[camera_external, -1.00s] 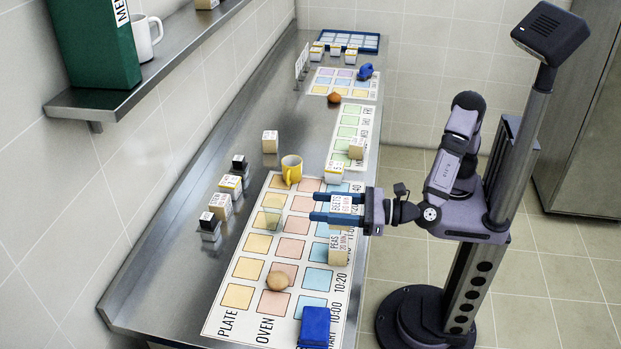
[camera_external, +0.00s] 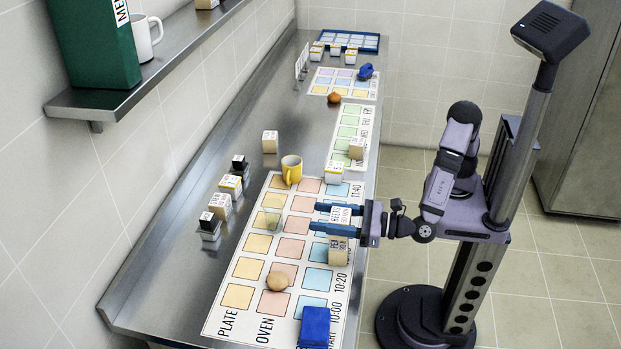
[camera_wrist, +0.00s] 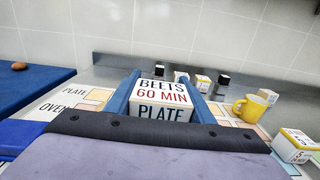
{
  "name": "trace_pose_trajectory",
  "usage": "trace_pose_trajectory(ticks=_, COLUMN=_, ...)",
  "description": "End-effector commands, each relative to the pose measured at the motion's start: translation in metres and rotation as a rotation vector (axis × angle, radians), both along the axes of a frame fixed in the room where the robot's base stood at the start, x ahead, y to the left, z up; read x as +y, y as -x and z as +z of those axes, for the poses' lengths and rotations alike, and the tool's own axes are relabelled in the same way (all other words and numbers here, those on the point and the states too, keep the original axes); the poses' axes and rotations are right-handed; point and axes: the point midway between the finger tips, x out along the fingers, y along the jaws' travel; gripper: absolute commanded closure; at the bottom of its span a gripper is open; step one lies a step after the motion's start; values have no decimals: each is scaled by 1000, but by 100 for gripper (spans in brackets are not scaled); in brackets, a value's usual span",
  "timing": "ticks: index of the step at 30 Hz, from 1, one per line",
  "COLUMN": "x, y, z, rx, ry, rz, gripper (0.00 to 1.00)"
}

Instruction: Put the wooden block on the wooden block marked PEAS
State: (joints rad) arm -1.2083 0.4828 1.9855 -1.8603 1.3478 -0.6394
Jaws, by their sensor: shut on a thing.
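My gripper (camera_external: 315,217) is shut on a pale wooden block marked BEETS 60 MIN (camera_external: 342,214). In the wrist view this block (camera_wrist: 160,100) sits between the two blue fingers, upright, with PLATE printed on its front. The wooden block marked PEAS (camera_external: 338,256) stands on the printed mat, just below the held block in the external view. The lower finger and held block cover its upper part. I cannot tell whether the two blocks touch. The PEAS block does not show in the wrist view.
The mat (camera_external: 228,318) has coloured squares. A yellow mug (camera_external: 291,168) and a white-based block (camera_external: 334,174) stand behind the gripper. A brown round item (camera_external: 277,281) and a blue item (camera_external: 314,327) lie towards the front. Several small blocks and dark-topped shakers line the left.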

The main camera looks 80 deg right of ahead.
Motion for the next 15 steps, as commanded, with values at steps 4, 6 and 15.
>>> trace_pose_trajectory(ticks=4, x=0, y=0, z=-13, rx=1, ry=5, rz=0, gripper=77)
trace_pose_trajectory(ticks=6, x=0, y=0, z=-22, rx=1, ry=5, rz=-1, gripper=77)
trace_pose_trajectory(ticks=15, x=0, y=0, z=-37, rx=-1, ry=0, rz=1, gripper=77)
